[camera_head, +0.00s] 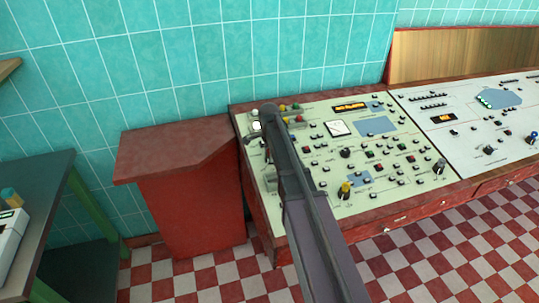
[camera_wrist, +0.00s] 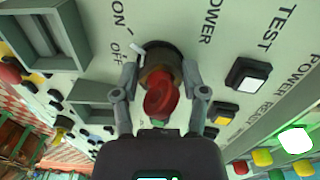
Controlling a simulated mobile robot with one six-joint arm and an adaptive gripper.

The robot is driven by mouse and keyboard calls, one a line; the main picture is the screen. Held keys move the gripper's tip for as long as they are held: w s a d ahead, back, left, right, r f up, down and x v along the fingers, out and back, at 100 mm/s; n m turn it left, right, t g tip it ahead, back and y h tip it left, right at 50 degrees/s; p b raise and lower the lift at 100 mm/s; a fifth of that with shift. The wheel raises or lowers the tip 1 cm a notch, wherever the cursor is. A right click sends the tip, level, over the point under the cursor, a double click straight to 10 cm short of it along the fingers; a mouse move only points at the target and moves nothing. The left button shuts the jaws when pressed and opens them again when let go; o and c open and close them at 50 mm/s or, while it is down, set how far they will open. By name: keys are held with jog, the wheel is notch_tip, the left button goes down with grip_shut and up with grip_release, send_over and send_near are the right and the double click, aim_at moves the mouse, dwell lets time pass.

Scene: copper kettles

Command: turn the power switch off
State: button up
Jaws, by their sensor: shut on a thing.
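The power switch (camera_wrist: 160,98) is a red knob on a dark round base, seen in the wrist view on the pale control panel (camera_wrist: 200,60). ON and OFF are printed to its left and POWER to its upper right. A short white bar at the base's left edge lies close to the OFF label; I cannot tell if it turns with the knob. My gripper (camera_wrist: 160,76) is shut on the knob, one finger on each side. In the head view my arm reaches over the console's (camera_head: 320,165) left part, and the arm hides the knob.
A white button (camera_wrist: 247,75) marked TEST is right of the knob. A lit white button (camera_wrist: 297,141) and several yellow and red ones are lower right. In the head view, a red cabinet (camera_head: 195,200) stands left of the console and a dark table (camera_head: 45,190) further left.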

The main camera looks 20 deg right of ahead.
jog(key=shift+n, duration=0.3)
jog(key=shift+s+n, duration=0.15)
jog(key=shift+n, duration=3.35)
jog(key=shift+s+n, duration=0.1)
jog(key=shift+n, duration=0.4)
jog(key=o, duration=1.2)
jog(key=shift+d, duration=0.1)
jog(key=shift+c, duration=0.2)
jog(key=shift+m, duration=0.5)
